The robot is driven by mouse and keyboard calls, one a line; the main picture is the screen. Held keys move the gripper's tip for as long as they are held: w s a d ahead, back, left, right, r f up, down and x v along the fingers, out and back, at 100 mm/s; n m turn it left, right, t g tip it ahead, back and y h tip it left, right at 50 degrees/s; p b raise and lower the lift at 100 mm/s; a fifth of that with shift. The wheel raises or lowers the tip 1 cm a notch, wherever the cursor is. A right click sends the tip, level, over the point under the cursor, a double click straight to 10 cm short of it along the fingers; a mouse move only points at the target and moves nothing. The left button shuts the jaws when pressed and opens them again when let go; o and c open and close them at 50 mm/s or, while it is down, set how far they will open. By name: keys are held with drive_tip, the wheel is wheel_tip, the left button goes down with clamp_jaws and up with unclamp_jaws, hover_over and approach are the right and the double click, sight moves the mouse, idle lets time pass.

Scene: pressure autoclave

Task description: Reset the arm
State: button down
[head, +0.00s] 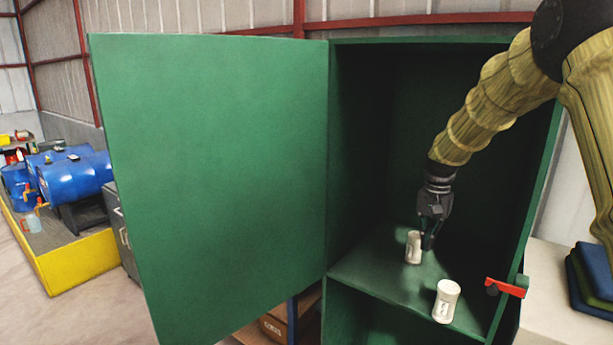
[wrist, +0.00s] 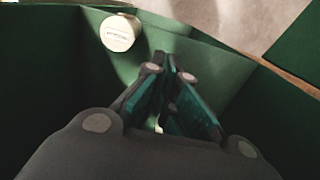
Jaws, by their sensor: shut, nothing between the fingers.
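My arm reaches from the upper right into an open green cabinet in the head view. My gripper (head: 428,244) points down inside it, just above the shelf, with its fingers together and nothing held. It also shows in the wrist view (wrist: 170,62) with its fingertips meeting. One white container (head: 413,247) stands upright on the shelf, close beside my fingers on their left and partly overlapped by them. A second white container (head: 446,301) stands upright nearer the shelf's front edge. One white container lid (wrist: 118,33) shows in the wrist view.
The cabinet door (head: 215,180) stands wide open to the left. A red latch (head: 507,287) sticks out at the cabinet's right edge. A pale counter (head: 545,285) with folded dark cloths (head: 590,275) is at the right. Blue drums (head: 75,178) stand on a yellow-edged platform (head: 80,262) at the far left.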

drive_tip(key=s+a+f+n, duration=0.15)
drive_tip(key=s+f, duration=0.35)
drive_tip(key=f, duration=0.6)
drive_tip(key=s+a+f+n, duration=0.15)
drive_tip(key=s+f, duration=0.35)
drive_tip(key=f, duration=0.6)
drive_tip(key=s+a+f, duration=0.2)
drive_tip(key=s+f, duration=0.3)
drive_tip(key=f, duration=0.6)
drive_tip(key=s+a+f+n, duration=0.1)
drive_tip(key=s+f, duration=0.4)
drive_tip(key=s, duration=0.3)
drive_tip(key=s+a+f+n, duration=0.1)
drive_tip(key=s+f, duration=0.4)
drive_tip(key=s, duration=0.3)
drive_tip(key=s+a+f+n, duration=0.1)
drive_tip(key=s+a+f, duration=0.1)
drive_tip(key=s, duration=0.8)
drive_tip(key=s+a+f+n, duration=0.1)
drive_tip(key=s+f, duration=0.1)
drive_tip(key=s, duration=0.9)
wheel_tip(320, 180, down, 9)
drive_tip(key=b, duration=1)
drive_tip(key=shift+w, duration=0.2)
